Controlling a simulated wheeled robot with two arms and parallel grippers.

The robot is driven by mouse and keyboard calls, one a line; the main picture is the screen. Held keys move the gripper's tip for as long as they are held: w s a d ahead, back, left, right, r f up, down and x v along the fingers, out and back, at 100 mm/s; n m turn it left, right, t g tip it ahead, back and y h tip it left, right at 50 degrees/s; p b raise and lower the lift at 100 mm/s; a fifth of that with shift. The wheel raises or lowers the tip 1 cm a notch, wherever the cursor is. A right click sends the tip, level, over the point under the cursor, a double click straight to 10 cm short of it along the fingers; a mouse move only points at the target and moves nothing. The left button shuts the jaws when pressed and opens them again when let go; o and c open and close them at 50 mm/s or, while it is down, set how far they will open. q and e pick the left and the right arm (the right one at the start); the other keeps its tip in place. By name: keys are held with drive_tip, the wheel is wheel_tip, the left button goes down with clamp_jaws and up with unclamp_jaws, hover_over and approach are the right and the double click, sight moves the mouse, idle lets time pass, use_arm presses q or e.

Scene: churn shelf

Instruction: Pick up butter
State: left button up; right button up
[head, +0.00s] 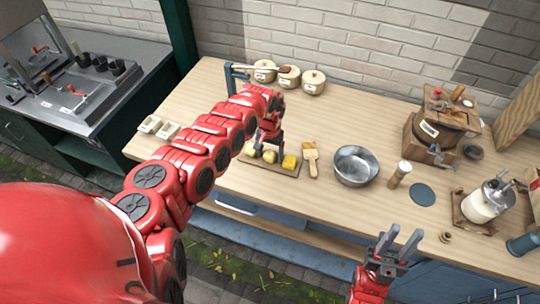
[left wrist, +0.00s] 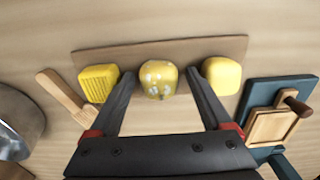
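Three yellow butter pieces lie in a row on a thin wooden board (left wrist: 110,55). In the left wrist view, a ridged block (left wrist: 98,83) is at left, a rounded piece with pale grey spots (left wrist: 158,78) in the middle, and a smooth piece (left wrist: 221,75) at right. In the head view the ridged block (head: 290,162) is at the board's right end. My left gripper (head: 267,146) points down over the board. Its open fingers spread either side of the spotted piece, with nothing held; contact cannot be told. My right gripper (head: 403,240) is open and empty before the table's front edge.
A wooden paddle (head: 310,158) and a metal bowl (head: 356,166) stand right of the board. A blue press-like stand (head: 232,78) and lidded pots (head: 313,82) are behind. A shaker (head: 399,174), a glass churn (head: 484,204) and a wooden churn (head: 440,120) are farther right.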

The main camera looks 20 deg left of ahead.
use_arm(q)
clamp_jaws()
drive_tip(key=shift+r, duration=0.1)
